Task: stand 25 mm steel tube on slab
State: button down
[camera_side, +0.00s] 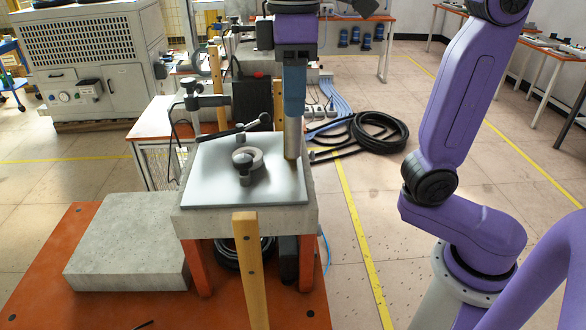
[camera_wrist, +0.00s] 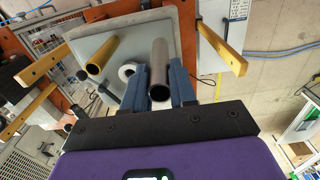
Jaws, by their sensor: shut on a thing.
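My gripper (camera_side: 293,115) points down over the work stand with its blue fingers shut on a grey steel tube (camera_side: 292,140). The tube is upright, its lower end at the right part of the pale plate (camera_side: 220,185) on the stand. I cannot tell whether it touches the plate. In the wrist view the tube (camera_wrist: 160,70) sits between the two blue fingers, with its near open end facing the camera. A concrete slab (camera_side: 125,250) lies on the orange base at the left; another concrete block (camera_side: 205,225) is under the plate.
A metal ring (camera_side: 248,158) with a dark knobbed part lies on the plate, left of the tube. A clamp arm (camera_side: 235,131) reaches over the plate's back. A wooden post (camera_side: 250,270) rises in front. Coiled black hose (camera_side: 380,132) lies on the floor behind.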

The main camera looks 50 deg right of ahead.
notch_tip(320, 180, down, 7)
dwell(0.5)
jog(key=shift+f, duration=0.15)
jog(key=c, duration=0.9)
grip_release()
notch_tip(320, 180, up, 12)
jog(key=s+d+f+n, duration=0.1)
jog(key=s+d+f, duration=0.3)
jog(key=f, duration=0.4)
jog(key=s+d+f+n, duration=0.1)
jog(key=s+d+f, duration=0.2)
jog(key=f, duration=0.6)
jog(key=s+d+f+n, duration=0.1)
jog(key=s+d+f, duration=0.3)
jog(key=s+f, duration=0.3)
jog(key=shift+d+f+n, duration=0.3)
jog(key=shift+d+f, duration=0.05)
jog(key=shift+f, duration=0.35)
jog(key=shift+w, duration=0.1)
